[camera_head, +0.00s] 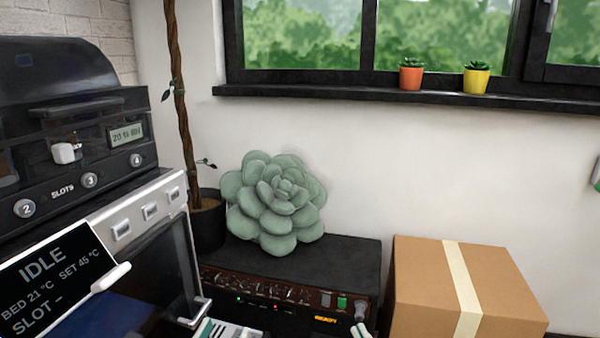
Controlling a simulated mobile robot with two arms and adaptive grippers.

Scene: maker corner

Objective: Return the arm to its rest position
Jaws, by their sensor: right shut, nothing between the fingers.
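Only the tips of my right gripper (361,330) show, at the bottom edge in front of the black amplifier-like box. They are pale, close together, and hold nothing that I can see. The rest of that gripper and its arm are below the frame. I cannot make out my left gripper in this view. Whether either arm is in its rest position cannot be seen.
A dark machine (75,135) with an "IDLE" screen (45,275) fills the left. A large green succulent (275,205) sits on the black box (345,255). A taped cardboard box (420,290) stands at right. Small orange (411,77) and yellow (476,81) pots line the windowsill.

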